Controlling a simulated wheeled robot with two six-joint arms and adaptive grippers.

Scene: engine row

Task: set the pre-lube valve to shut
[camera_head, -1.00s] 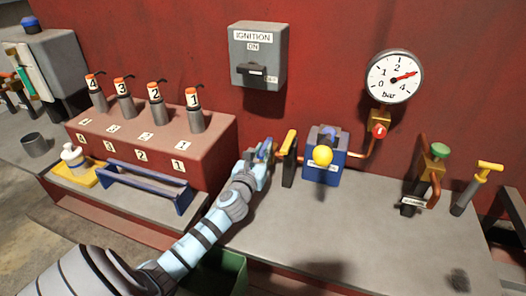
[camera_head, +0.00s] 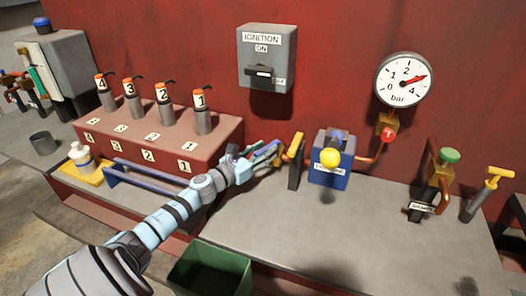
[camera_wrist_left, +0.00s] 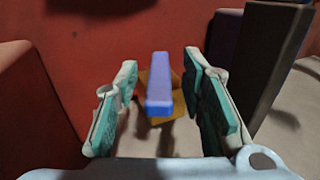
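A blue lever bar (camera_wrist_left: 159,84) with a yellow-orange piece (camera_wrist_left: 178,101) behind it is in the left wrist view. My left gripper (camera_wrist_left: 160,93) is open, with its teal-padded fingers on either side of the bar and a gap to each. In the head view my left gripper (camera_head: 268,153) is just left of a yellow lever (camera_head: 297,145) on a dark post (camera_head: 293,176); its fingers partly hide what is between them. A blue unit with a yellow knob (camera_head: 330,157) stands to the right; its label is too small to read surely. My right gripper is out of view.
A gauge (camera_head: 403,80) reads between 2 and 4 bar. A green-knobbed valve (camera_head: 449,156) and a yellow T-handle (camera_head: 500,172) stand right. The ignition box (camera_head: 266,58) is on the red wall. A numbered red block (camera_head: 215,140) and green bin (camera_head: 212,270) are near my arm.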

